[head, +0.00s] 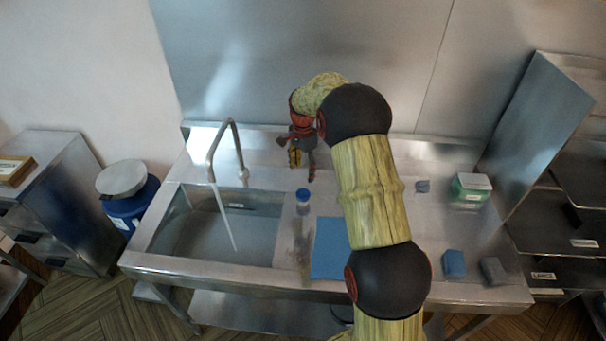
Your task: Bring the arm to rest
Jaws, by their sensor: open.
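My gripper (304,163) hangs from the bent end of my arm, pointing down over the back of the steel sink counter, right of the tap. Its two fingers are apart, one yellowish and one dark, with nothing visible between them. My arm rises from the bottom right of the picture, across the counter, and covers part of it. A blue-capped jar (302,198) stands on the counter a little in front of and below the gripper, apart from it in the picture.
The sink basin (176,243) and tap (210,160) are at left. A blue mat (329,252) lies beside my arm. A blue block (454,264), a grey block (493,270) and a green tub (470,189) are at right. A steel partition (537,130) bounds the counter's right end.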

